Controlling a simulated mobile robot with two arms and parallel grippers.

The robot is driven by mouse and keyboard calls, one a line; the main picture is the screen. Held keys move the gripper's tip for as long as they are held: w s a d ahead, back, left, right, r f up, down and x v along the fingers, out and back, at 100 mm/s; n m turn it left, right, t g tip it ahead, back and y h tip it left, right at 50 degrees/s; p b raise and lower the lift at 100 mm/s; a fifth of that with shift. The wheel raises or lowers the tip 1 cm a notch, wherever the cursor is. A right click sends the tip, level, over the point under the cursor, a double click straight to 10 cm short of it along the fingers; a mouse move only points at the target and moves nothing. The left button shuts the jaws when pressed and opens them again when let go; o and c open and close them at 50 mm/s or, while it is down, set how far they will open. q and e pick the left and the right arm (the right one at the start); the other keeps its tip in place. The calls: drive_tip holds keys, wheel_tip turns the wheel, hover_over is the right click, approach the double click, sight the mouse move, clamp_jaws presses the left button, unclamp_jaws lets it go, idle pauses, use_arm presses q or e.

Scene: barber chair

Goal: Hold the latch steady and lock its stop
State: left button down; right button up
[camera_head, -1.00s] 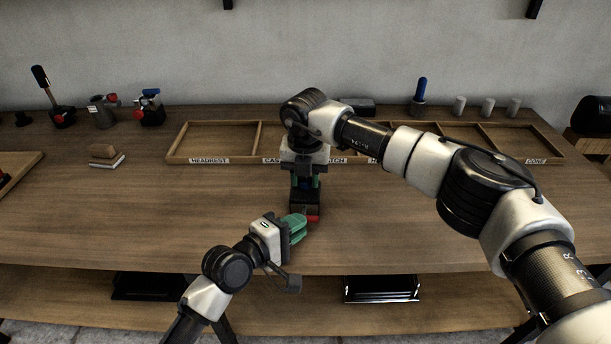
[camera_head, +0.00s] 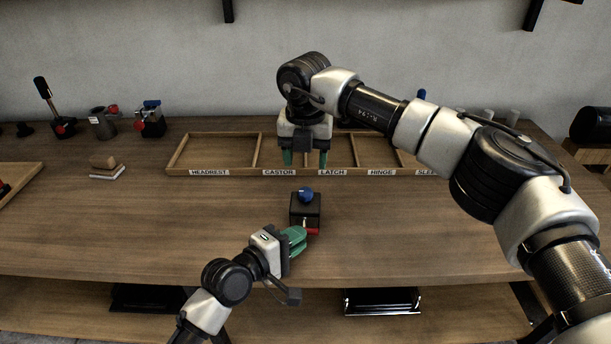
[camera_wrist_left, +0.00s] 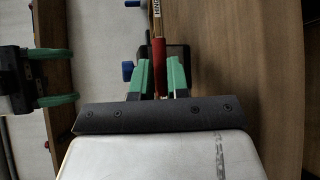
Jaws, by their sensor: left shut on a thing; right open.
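The latch (camera_head: 306,212) is a dark block standing upright on the bench, with a blue knob (camera_head: 306,194) on top, likely its stop, and a red handle (camera_head: 312,231) low at its front. My left gripper (camera_head: 295,238) has its green fingers shut on the red handle. In the left wrist view the red handle (camera_wrist_left: 158,66) lies between the fingers, with the blue knob (camera_wrist_left: 128,71) to the left. My right gripper (camera_head: 305,158) is open and empty, pointing down above and behind the latch, apart from the knob. It also shows at the left of the wrist view (camera_wrist_left: 68,100).
A divided wooden tray (camera_head: 210,173) with labelled compartments, including one marked LATCH, lies behind. Several devices stand at back left, including a clamp with a blue top (camera_head: 150,121). A small brown-and-white block (camera_head: 106,168) lies left. The bench around the latch is clear.

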use_arm(q)
drive_tip(key=shift+f, duration=0.2)
use_arm(e)
drive_tip(key=shift+s+r, duration=0.1)
drive_tip(key=shift+r, duration=1.5)
use_arm(q)
drive_tip(key=c, duration=1.3)
unclamp_jaws()
drive_tip(key=shift+o, duration=1.3)
drive_tip(key=shift+w, duration=0.2)
use_arm(e)
drive_tip(key=shift+w+f, duration=0.15)
drive_tip(key=shift+w, duration=0.05)
use_arm(q)
drive_tip(key=shift+s+r, duration=0.1)
use_arm(e)
drive_tip(key=shift+s, duration=0.1)
